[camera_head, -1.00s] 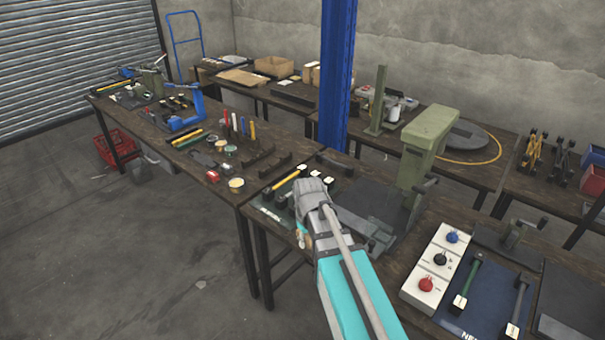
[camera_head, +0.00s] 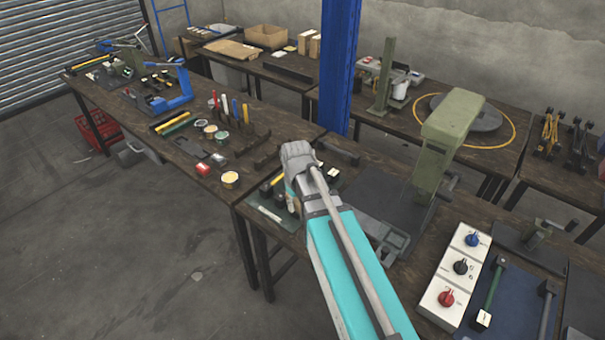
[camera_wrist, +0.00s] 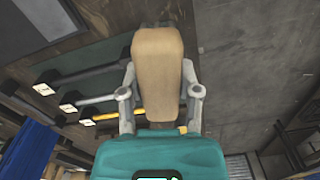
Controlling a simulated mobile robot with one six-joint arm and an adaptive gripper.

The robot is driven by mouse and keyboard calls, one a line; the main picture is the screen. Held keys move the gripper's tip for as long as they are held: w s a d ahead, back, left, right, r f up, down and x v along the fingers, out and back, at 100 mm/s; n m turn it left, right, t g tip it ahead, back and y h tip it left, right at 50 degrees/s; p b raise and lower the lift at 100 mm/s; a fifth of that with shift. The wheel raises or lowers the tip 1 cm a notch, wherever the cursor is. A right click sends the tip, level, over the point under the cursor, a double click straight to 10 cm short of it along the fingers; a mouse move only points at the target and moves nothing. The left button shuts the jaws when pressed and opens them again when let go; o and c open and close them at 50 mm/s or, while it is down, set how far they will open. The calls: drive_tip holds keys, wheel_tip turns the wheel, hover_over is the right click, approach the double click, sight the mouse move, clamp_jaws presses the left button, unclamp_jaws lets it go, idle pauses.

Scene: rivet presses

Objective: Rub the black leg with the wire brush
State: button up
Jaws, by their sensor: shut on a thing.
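In the wrist view my gripper (camera_wrist: 160,92) is shut on a tan, rounded block, which I take to be the wire brush (camera_wrist: 158,65). Its bristles are hidden. I cannot tell which is the black leg. The brush looks apart from them.
A green press (camera_head: 448,140) stands right of my arm, with a white switch box (camera_head: 453,270) nearer. A blue post (camera_head: 340,65) rises behind. The left bench holds a red tin (camera_head: 203,169), round tins and upright coloured tools. Open floor (camera_head: 150,270) lies at the left front.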

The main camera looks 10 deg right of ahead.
drive_tip(key=shift+w+d, duration=0.15)
drive_tip(key=shift+w, duration=0.1)
drive_tip(key=shift+w+d, duration=0.15)
drive_tip(key=shift+w, duration=0.4)
drive_tip(key=w+d+n, duration=0.2)
drive_tip(key=w, duration=0.5)
drive_tip(key=shift+w+d+n, duration=0.3)
drive_tip(key=shift+d+n, duration=0.1)
